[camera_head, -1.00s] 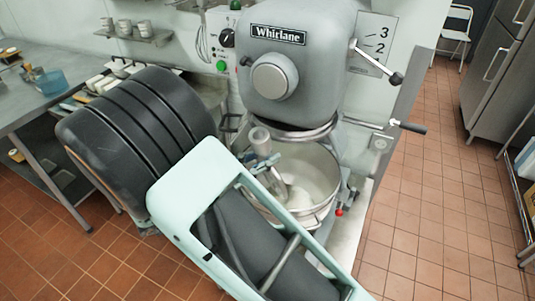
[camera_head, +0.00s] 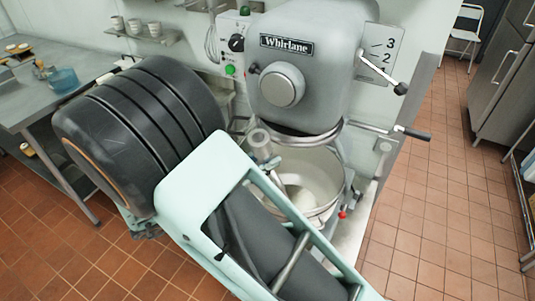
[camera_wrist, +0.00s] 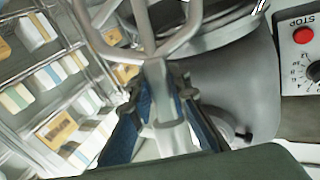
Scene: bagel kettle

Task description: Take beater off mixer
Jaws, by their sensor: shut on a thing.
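The grey Whirlane mixer (camera_head: 305,60) stands at the centre of the head view, with its steel bowl (camera_head: 332,170) below the mixer head. The beater (camera_wrist: 153,52) shows large in the wrist view, its branching arms spreading upward from the stem. My gripper (camera_wrist: 163,100) is shut on the beater's stem, with a blue-padded finger on each side. In the head view, the beater's light grey, ring-ended hub (camera_head: 258,138) is tilted at the bowl's left rim, apart from the mixer head. My arm hides most of the gripper and the lower beater there.
A control box (camera_head: 236,45) with a green button is on the wall left of the mixer; a red stop button (camera_wrist: 303,36) shows in the wrist view. A lever (camera_head: 400,88) juts right of the mixer. A steel table (camera_head: 40,100) stands left. Tiled floor (camera_head: 430,210) is open on the right.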

